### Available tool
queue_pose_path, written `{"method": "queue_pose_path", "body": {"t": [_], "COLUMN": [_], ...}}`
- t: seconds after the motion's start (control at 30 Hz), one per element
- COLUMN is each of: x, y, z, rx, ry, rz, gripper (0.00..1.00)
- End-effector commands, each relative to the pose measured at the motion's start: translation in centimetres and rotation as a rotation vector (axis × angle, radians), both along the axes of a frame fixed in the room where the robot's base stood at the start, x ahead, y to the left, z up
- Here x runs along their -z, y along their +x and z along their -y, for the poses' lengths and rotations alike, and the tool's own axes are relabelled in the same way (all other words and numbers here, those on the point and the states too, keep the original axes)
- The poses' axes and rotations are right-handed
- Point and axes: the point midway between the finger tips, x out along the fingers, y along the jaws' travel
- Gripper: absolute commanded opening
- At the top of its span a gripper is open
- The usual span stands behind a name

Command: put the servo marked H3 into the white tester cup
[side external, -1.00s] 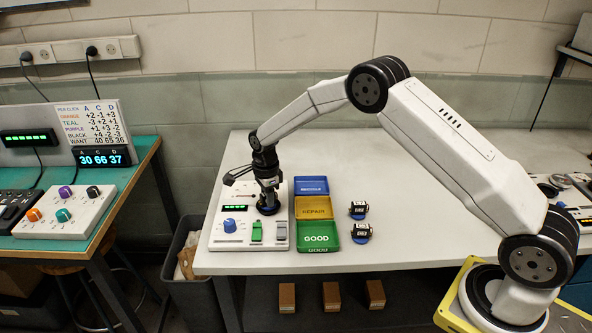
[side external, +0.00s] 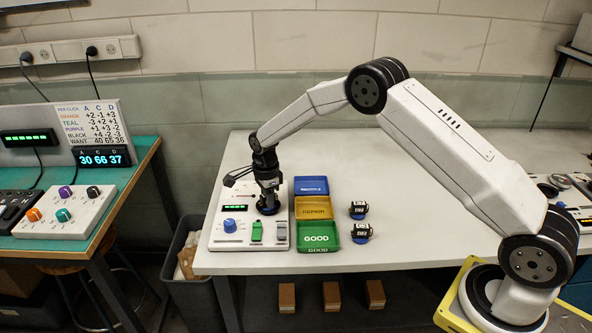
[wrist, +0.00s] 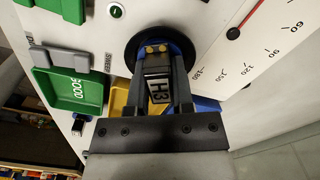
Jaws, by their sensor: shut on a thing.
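The servo marked H3 (wrist: 158,90) is between the fingers of my gripper (wrist: 157,62) in the wrist view, its label facing the camera. My gripper is shut on it, and it also shows above the white tester panel (side external: 218,243) in the side view (side external: 267,203). A dark round ring (wrist: 132,52) on the panel lies around the servo's far end in the wrist view. I see no clearly white cup there. My fingers hide part of the ring, so I cannot tell whether the servo is fully seated in it.
Blue (side external: 312,186), yellow (side external: 313,207) and green (side external: 319,238) trays stand right of the tester. Two other servos (side external: 358,210) (side external: 361,232) stand farther right.

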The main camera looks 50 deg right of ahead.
Motion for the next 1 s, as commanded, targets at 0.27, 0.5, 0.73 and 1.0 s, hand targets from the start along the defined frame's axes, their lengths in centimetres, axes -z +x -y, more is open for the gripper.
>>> {"method": "queue_pose_path", "body": {"t": [0.27, 0.5, 0.73, 1.0], "x": [0.19, 0.24, 0.27, 0.22], "y": [0.03, 0.02, -0.01, -0.01], "z": [0.00, 0.01, 0.00, 0.01], "rx": [0.000, 0.000, 0.000, 0.000], "ry": [0.000, 0.000, 0.000, 0.000], "rz": [0.001, 0.001, 0.000, 0.000], "gripper": [0.00, 0.48, 0.70, 0.70]}}
